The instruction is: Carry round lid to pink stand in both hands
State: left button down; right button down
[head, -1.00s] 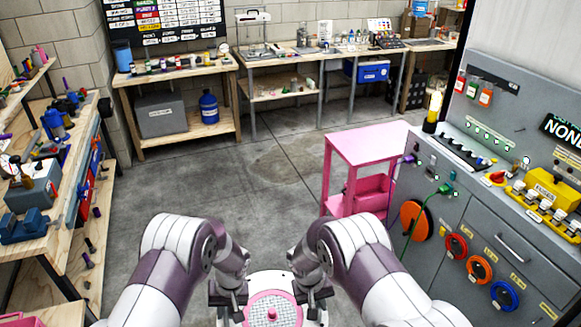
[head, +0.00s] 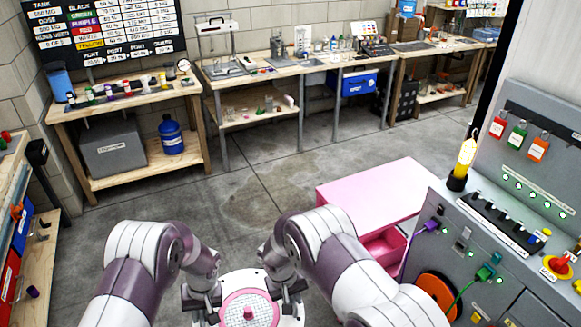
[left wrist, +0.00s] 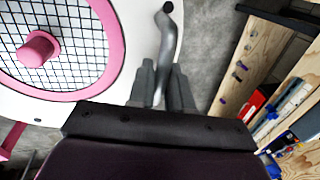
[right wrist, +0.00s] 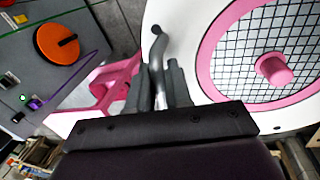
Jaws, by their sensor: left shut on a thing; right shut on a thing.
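The round lid (head: 262,300) is a white disc with a pink ring, a mesh centre and a pink knob, held low in front of me in the head view. My left gripper (head: 201,299) is shut on the handle at its left edge; the left wrist view shows the fingers around a grey bent handle (left wrist: 167,50). My right gripper (head: 287,293) is shut on the matching handle (right wrist: 157,60) at the other side. The pink stand (head: 372,190) is ahead to the right, with a bare flat top and a pink bin below. It shows partly in the right wrist view (right wrist: 110,88).
A grey cabinet (head: 470,240) with valves, plugs and a yellow lamp stands right of the pink stand, close to it. A wooden bench (head: 130,100) and other benches line the back wall. Shelving (head: 30,230) is at left. The concrete floor between is clear.

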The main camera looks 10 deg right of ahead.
aim_at(372, 196)
jog(key=i+z, duration=0.15)
jog(key=i, duration=0.3)
jog(key=i+j+z, duration=0.15)
jog(key=i, duration=0.25)
jog(key=i+j+z, duration=0.15)
jog(key=i, duration=0.25)
jog(key=i+z, duration=0.8)
jog(key=i+j+z, duration=0.15)
jog(key=i+z, duration=0.25)
jog(key=i+j+z, duration=0.2)
jog(key=z, duration=0.2)
